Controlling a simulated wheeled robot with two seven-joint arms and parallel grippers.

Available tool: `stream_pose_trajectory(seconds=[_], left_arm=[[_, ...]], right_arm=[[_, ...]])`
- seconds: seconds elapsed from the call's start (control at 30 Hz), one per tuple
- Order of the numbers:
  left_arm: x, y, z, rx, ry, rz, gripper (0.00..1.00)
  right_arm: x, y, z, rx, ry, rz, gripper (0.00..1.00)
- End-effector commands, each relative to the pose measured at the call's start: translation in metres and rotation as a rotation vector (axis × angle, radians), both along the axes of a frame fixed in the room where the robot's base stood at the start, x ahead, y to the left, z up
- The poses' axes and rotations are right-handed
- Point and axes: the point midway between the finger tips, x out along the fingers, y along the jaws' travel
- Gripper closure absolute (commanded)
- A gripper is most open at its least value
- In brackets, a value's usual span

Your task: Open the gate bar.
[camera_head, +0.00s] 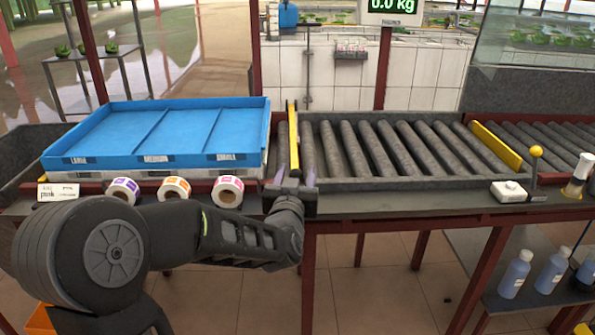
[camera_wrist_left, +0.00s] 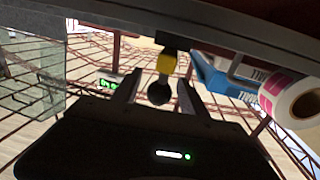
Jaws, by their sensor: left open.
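A yellow gate bar (camera_head: 293,135) lies across the near left end of the roller conveyor, beside the blue tray. A second yellow bar (camera_head: 495,146) crosses the conveyor further right. My left gripper (camera_head: 296,176) is open at the conveyor's front edge, at the near end of the left bar. In the left wrist view, a yellow piece (camera_wrist_left: 166,64) with a dark round knob (camera_wrist_left: 158,92) sits between the spread fingers of my left gripper (camera_wrist_left: 160,88). I cannot tell whether the fingers touch it. My right gripper is not in view.
A blue tray (camera_head: 165,160) stands left of the conveyor (camera_head: 400,184). Several label rolls (camera_head: 228,191) line the front edge left of my gripper. A yellow-knobbed lever (camera_head: 536,152) and a white box (camera_head: 509,191) stand at the right. The rollers between the bars are empty.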

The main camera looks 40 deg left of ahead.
Motion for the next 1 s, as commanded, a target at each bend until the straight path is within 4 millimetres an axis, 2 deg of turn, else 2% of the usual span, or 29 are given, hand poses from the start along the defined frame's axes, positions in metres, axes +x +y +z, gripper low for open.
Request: stream_pose_trajectory(seconds=[0.2,0.47,1.0], left_arm=[[0.016,0.009,-0.001,-0.001,0.0,0.001,0.49],[0.016,0.009,0.0,-0.001,0.0,0.0,0.5],[0.016,0.009,0.0,-0.001,0.0,0.0,0.94]], right_arm=[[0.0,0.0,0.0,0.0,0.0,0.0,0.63],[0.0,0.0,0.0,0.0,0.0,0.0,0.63],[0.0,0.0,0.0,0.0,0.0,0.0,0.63]])
